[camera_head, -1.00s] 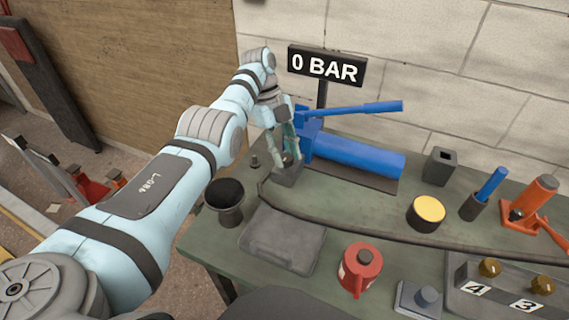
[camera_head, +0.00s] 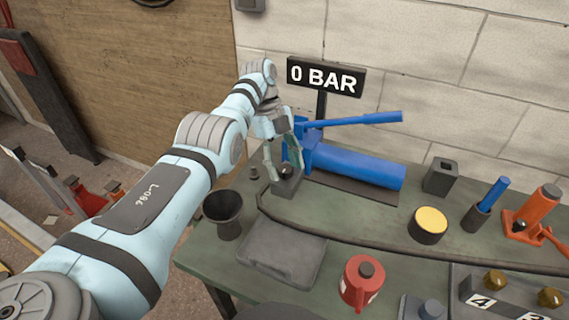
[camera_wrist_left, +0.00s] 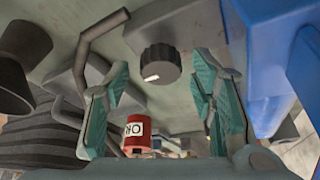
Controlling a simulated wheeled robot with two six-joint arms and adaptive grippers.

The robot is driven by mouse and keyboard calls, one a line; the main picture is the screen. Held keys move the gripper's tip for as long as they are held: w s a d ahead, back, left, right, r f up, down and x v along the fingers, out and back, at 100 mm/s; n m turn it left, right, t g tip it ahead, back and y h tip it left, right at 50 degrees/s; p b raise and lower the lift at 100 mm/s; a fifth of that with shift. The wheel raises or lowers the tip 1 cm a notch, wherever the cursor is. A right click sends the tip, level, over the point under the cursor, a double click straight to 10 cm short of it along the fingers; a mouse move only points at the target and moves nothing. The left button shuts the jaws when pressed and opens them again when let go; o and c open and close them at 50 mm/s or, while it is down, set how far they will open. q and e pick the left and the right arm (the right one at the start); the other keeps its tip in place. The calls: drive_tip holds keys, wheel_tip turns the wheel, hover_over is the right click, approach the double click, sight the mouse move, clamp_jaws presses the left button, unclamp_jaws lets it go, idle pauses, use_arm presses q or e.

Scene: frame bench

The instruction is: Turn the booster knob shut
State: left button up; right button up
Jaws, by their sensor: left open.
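The booster knob (camera_head: 286,172) is small, dark and round, on a grey block (camera_head: 284,187) at the back left of the bench. In the left wrist view the knob (camera_wrist_left: 161,64) has a white pointer mark at its lower edge. My left gripper (camera_head: 283,164) is at the block with its fingers pointing down. In the left wrist view its green-padded fingers (camera_wrist_left: 161,82) are spread, and the knob shows between them with gaps on both sides. A sign (camera_head: 325,77) reads 0 BAR. My right gripper is not in view.
A blue pump (camera_head: 355,166) with a long lever stands close right of the gripper. A dark cup (camera_head: 222,207) stands at the left edge. A grey pad (camera_head: 282,253), a red canister (camera_head: 361,282) and a yellow-topped tin (camera_head: 430,222) occupy the front and middle.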

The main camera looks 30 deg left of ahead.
sight(284, 168)
use_arm(q)
wheel_tip(284, 168, up, 10)
idle(0.3)
drive_tip(key=shift+d+f, duration=0.1)
